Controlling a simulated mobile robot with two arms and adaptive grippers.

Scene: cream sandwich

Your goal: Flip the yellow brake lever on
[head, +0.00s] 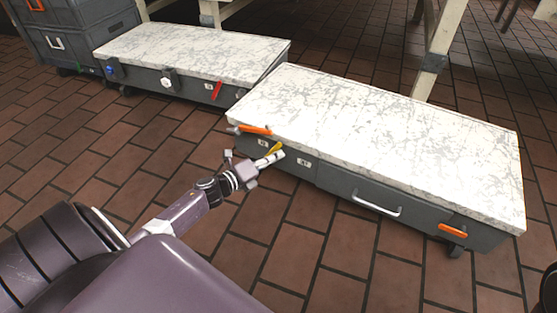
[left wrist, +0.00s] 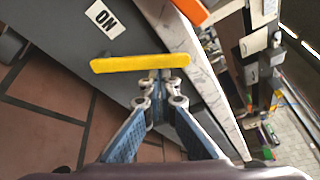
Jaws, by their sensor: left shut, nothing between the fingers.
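The yellow brake lever (head: 275,148) is on the front side of the nearer marble-topped chest, towards its left end. In the left wrist view the yellow lever (left wrist: 140,63) lies across the picture just beyond my fingertips, below an "ON" label (left wrist: 105,19). My left gripper (head: 270,159) is at the lever in the head view. In the left wrist view my left gripper (left wrist: 160,85) has its fingertips together and nothing held between them. I cannot tell whether the tips touch the lever.
The nearer chest (head: 380,115) has an orange handle (head: 250,129) above the lever, a white drawer handle (head: 376,203) and another orange handle (head: 453,230). A second marble-topped chest (head: 190,50) with a red lever (head: 217,90) stands behind left. The brick floor in front is clear.

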